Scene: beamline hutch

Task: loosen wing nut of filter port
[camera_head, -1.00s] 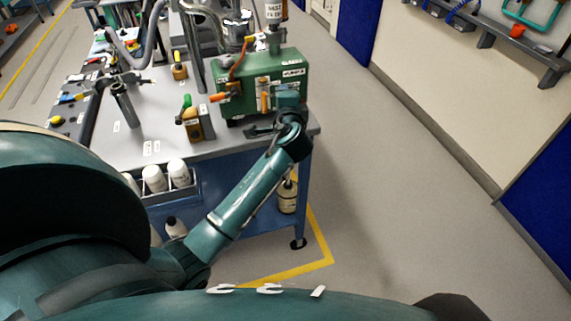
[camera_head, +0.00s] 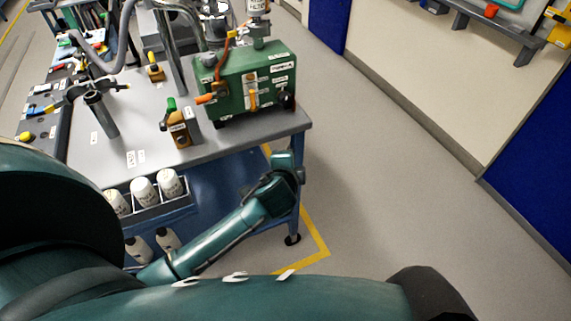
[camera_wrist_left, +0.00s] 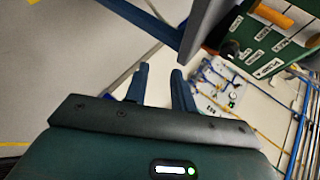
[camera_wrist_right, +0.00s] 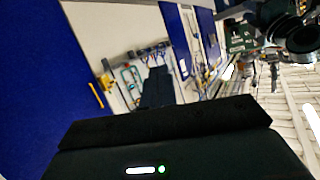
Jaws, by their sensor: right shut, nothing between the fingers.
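A green pump box (camera_head: 235,95) stands on the grey bench top at its right end. It has an orange lever (camera_head: 206,98), an upright orange handle (camera_head: 250,98), white labels and a dark round knob (camera_head: 288,101) at its right end. In the left wrist view the box (camera_wrist_left: 265,45) is at upper right. I cannot pick out the filter port's wing nut. My left gripper (camera_wrist_left: 158,75) is open and empty; its forearm ends beside the bench's front right corner, apart from the box. My right gripper (camera_wrist_right: 157,85) is shut and empty, pointing towards a wall; the head view does not show it.
The bench (camera_head: 225,142) carries a small amber block with a green top (camera_head: 178,125) and a clamp post (camera_head: 102,115). White bottles (camera_head: 143,190) sit in a front rack. Open floor (camera_head: 385,185) lies to the right, up to blue wall panels (camera_head: 530,180).

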